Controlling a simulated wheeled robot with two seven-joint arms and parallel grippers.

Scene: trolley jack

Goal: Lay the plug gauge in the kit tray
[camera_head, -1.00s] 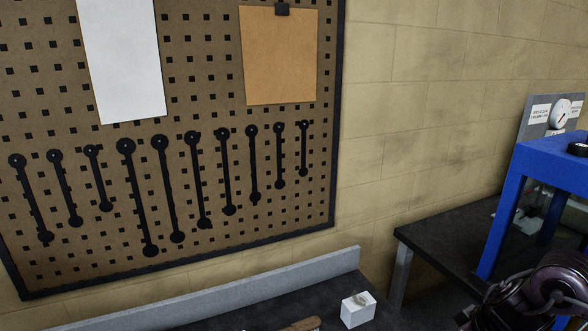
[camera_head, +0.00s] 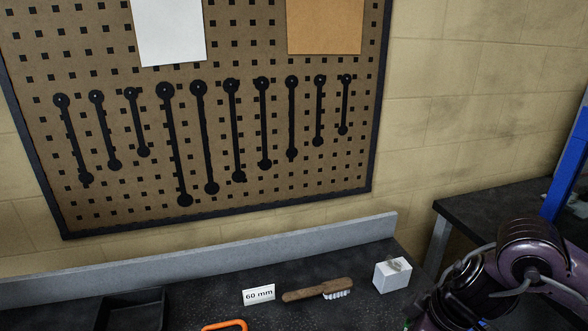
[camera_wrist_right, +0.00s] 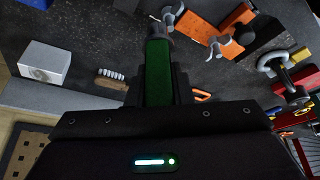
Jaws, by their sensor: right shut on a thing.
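In the right wrist view my right gripper (camera_wrist_right: 158,90) is shut on the green handle of the plug gauge (camera_wrist_right: 157,66), whose grey end points away from the jaws. The gauge is held above a dark bench top; its exact height cannot be told. In the head view only my right arm shows at the lower right, with its gripper out of frame. A black, shallow tray (camera_head: 132,312) lies at the bottom left of the head view, cut off by the frame; I cannot tell whether it is the kit tray. My left gripper is out of view.
A "60 mm" card (camera_head: 258,295), a wooden-handled brush (camera_head: 318,289) and a white block (camera_head: 391,275) stand on the bench. An orange-handled item (camera_head: 226,325) is cut off below. Orange clamp-like parts (camera_wrist_right: 205,27) show in the right wrist view. A pegboard (camera_head: 220,135) rises behind.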

